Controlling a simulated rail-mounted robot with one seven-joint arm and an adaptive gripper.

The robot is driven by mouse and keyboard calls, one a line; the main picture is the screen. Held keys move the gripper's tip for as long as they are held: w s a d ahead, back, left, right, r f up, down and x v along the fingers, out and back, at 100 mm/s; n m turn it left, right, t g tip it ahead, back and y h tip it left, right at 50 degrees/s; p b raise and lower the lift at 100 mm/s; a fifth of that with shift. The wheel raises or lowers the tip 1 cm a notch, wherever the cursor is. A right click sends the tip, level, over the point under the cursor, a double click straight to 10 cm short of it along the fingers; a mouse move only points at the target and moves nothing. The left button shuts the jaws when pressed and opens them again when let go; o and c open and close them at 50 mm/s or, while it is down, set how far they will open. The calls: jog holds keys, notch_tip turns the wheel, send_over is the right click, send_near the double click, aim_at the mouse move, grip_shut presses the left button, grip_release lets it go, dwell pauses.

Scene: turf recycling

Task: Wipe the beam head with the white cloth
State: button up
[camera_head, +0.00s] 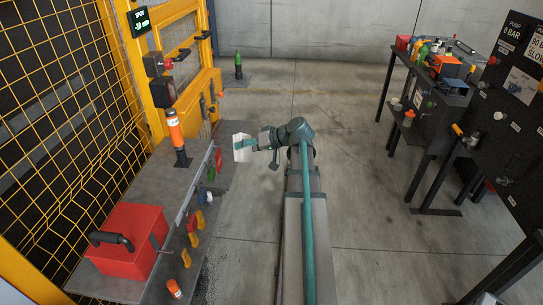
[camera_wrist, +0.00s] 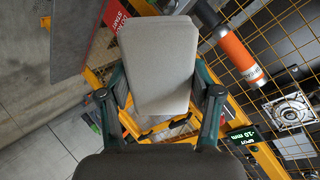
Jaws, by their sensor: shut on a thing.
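My gripper (camera_head: 258,142) is shut on the white cloth (camera_head: 242,150), held in the air at the right edge of the grey bench. In the wrist view the cloth (camera_wrist: 156,65) looks like a pale, rounded, thick pad between the two fingers of my gripper (camera_wrist: 160,100). Two dark box-shaped heads sit on the yellow post, an upper one (camera_head: 154,64) with a red part beside it and a lower one (camera_head: 161,94). I cannot tell which is the beam head. The cloth is apart from both.
An orange and black cylinder (camera_head: 176,132) stands on the bench (camera_head: 150,190), left of the cloth. A red toolbox (camera_head: 130,240) sits nearer. A green-lettered SPOT display (camera_head: 139,21) hangs on the yellow frame, beside mesh fencing (camera_head: 60,110).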

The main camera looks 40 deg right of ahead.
jog(key=w+a+r+n+t+y, duration=0.1)
jog(key=w+a+r+y, duration=0.15)
jog(key=w, duration=0.65)
jog(key=w+a+r+n+y, duration=0.1)
jog(key=w+r+n+y, duration=0.15)
jog(key=w, duration=0.65)
jog(key=t+y+p, duration=0.1)
jog(key=t, duration=0.1)
send_near(169, 97)
jog(key=w+a+p, duration=0.2)
jog(key=p, duration=0.1)
jog(key=shift+w+a+r+m+p, duration=0.15)
jog(key=shift+w+a+m+p, duration=0.2)
jog(key=shift+p, duration=0.05)
jog(key=shift+b+x, duration=0.75)
jog(key=shift+x, duration=0.4)
jog(key=shift+d, duration=0.1)
